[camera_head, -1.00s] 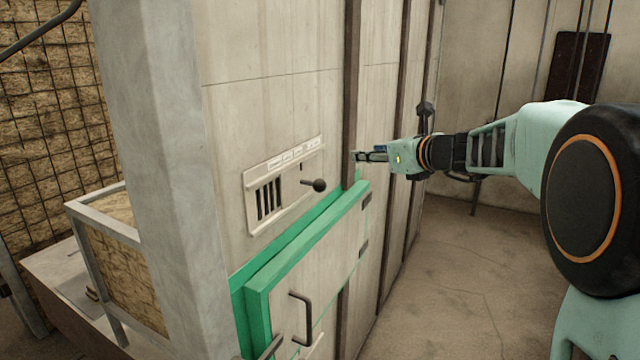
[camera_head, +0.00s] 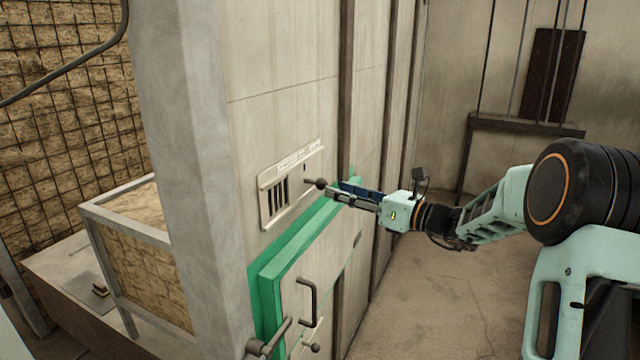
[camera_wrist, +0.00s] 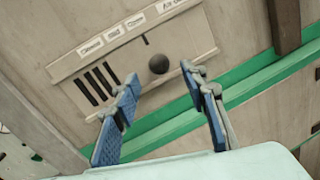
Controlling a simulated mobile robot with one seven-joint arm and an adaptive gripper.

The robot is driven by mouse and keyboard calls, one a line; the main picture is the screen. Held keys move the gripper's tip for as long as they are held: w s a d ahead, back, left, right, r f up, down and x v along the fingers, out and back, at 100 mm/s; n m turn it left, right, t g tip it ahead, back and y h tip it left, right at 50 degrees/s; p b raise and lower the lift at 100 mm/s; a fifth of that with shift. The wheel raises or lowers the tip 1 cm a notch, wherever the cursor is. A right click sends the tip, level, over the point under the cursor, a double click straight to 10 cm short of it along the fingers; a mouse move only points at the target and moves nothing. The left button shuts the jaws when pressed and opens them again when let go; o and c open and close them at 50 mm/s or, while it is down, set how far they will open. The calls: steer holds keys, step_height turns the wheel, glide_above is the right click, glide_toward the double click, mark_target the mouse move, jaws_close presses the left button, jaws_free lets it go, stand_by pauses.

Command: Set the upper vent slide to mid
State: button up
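The upper vent plate (camera_head: 292,187) is a pale panel with dark vertical slots at its left, set in the wall above the green-framed door. Its slide knob (camera_head: 320,184) is a dark ball on a short rod, to the right of the slots. In the wrist view the plate (camera_wrist: 196,36) carries labels along its top, and the knob (camera_wrist: 159,64) shows ahead, between the lines of the two fingers. My gripper (camera_head: 334,192) is just to the right of the knob. In the wrist view my gripper (camera_wrist: 168,85) is open, with blue-padded fingers apart and nothing between them.
The green door frame (camera_head: 268,290) juts out just below the vent, with a door handle (camera_head: 308,302) and a lower knob (camera_head: 314,348). A dark vertical wall strip (camera_head: 345,100) runs right of the vent. Open floor (camera_head: 430,290) lies to the right.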

mark_target(321, 182)
steer(key=x, duration=0.6)
steer(key=shift+w+a+p, duration=0.1)
steer(key=shift+a+p, duration=0.05)
steer(key=shift+p, duration=0.25)
jaws_close()
